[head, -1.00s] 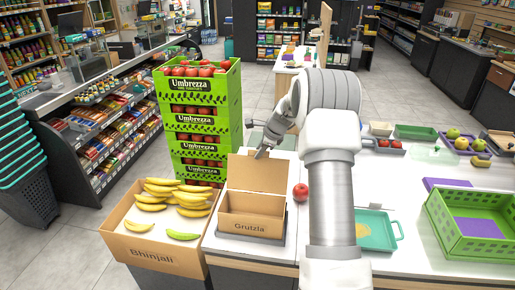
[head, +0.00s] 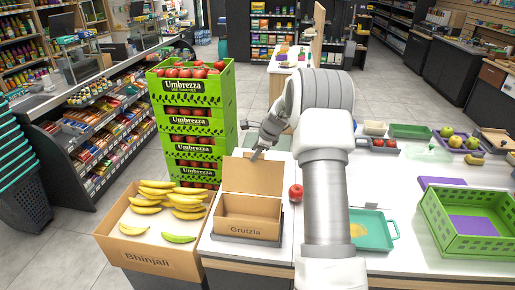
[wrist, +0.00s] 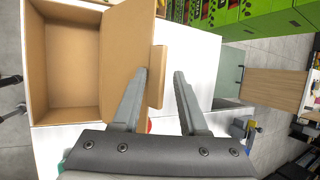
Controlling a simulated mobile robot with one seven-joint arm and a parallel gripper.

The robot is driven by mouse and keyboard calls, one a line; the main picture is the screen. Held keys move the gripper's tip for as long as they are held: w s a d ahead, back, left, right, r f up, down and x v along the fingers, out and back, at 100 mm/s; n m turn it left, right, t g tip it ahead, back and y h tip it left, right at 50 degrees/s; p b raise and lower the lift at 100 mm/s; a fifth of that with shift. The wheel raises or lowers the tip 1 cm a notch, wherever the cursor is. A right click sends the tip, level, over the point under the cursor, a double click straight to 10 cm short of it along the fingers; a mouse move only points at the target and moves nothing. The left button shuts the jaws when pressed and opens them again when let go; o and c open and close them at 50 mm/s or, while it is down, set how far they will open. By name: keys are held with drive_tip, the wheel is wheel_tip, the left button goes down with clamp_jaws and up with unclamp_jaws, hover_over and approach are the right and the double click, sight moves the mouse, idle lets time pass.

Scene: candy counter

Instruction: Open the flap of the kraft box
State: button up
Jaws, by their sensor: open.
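The kraft box (head: 246,225), marked "Grutzla", stands on the counter left of my arm. Its flap (head: 253,177) stands up along the far side, and the box's inside shows empty. In the wrist view the box (wrist: 72,60) lies at the left, with the flap (wrist: 122,45) beside it and a small tab on the flap's edge. My gripper (head: 257,156) is at the flap's top edge. In the wrist view its fingers (wrist: 161,72) are apart; the left one overlaps the flap and the tab shows between them. I cannot tell whether they touch it.
A banana box (head: 150,254) stands left of the kraft box. Stacked green tomato crates (head: 193,118) rise behind it. A red tomato (head: 296,192) lies right of the box. A teal tray (head: 385,232) and a green crate (head: 470,243) are further right.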

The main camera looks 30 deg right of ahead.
drive_tip(key=b+v, duration=0.2)
drive_tip(key=v, duration=1.5)
drive_tip(key=shift+s, duration=0.15)
drive_tip(key=shift+r, duration=0.1)
drive_tip(key=s+a+r+n, duration=0.3)
drive_tip(key=s+a+n, duration=0.3)
drive_tip(key=s+a, duration=0.15)
drive_tip(key=s+a+r+n, duration=0.3)
drive_tip(key=s+a+n, duration=0.35)
drive_tip(key=a, duration=0.25)
drive_tip(key=s+a+f+n, duration=0.2)
drive_tip(key=s+n, duration=0.3)
drive_tip(key=s, duration=0.4)
drive_tip(key=s+a+f+n+h, duration=0.1)
drive_tip(key=s+a+n, duration=0.3)
drive_tip(key=s, duration=0.5)
drive_tip(key=shift+s+f+n, duration=0.15)
drive_tip(key=shift+f+n, duration=0.5)
drive_tip(key=shift+n, duration=0.6)
drive_tip(key=shift+a, duration=0.1)
